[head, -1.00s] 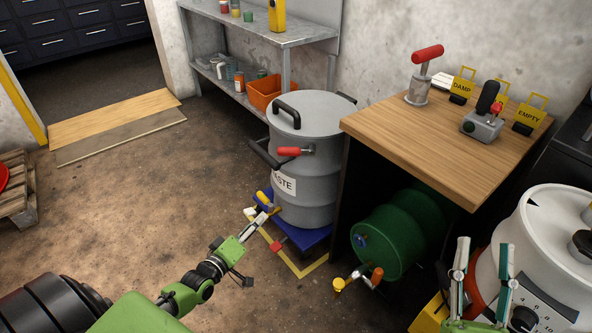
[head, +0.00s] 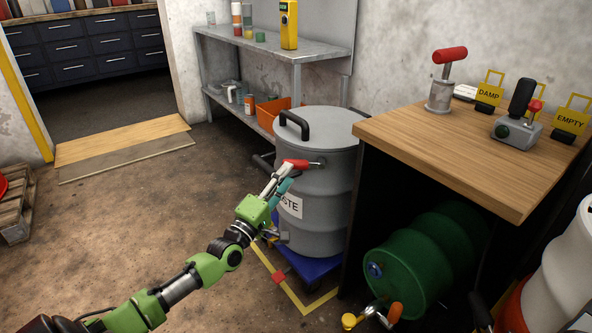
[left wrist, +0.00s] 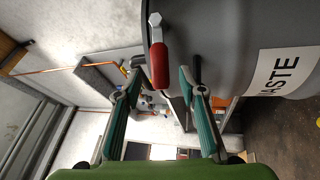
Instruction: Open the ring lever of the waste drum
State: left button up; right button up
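The grey waste drum (head: 325,225) stands upright with a black handle on its lid and a white label on its side. Its ring lever has a red grip (head: 296,164) pointing left from the ring. My left gripper (head: 281,177) is at this grip, in front of the drum. In the left wrist view the red grip (left wrist: 160,66) shows between the open fingertips of my left gripper (left wrist: 162,72); I cannot tell whether either finger touches it. The drum wall (left wrist: 225,50) fills the upper right there. My right gripper is out of view.
The drum stands on a blue dolly (head: 300,268) inside yellow floor marking. A wooden-topped bench (head: 465,145) stands close on its right, with a green drum (head: 425,262) lying below. A metal shelf (head: 285,50) is behind.

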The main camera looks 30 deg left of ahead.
aim_at(296, 164)
pick_arm(q)
jog(key=shift+b+x, duration=0.8)
jog(key=shift+x, duration=2.15)
grip_shut()
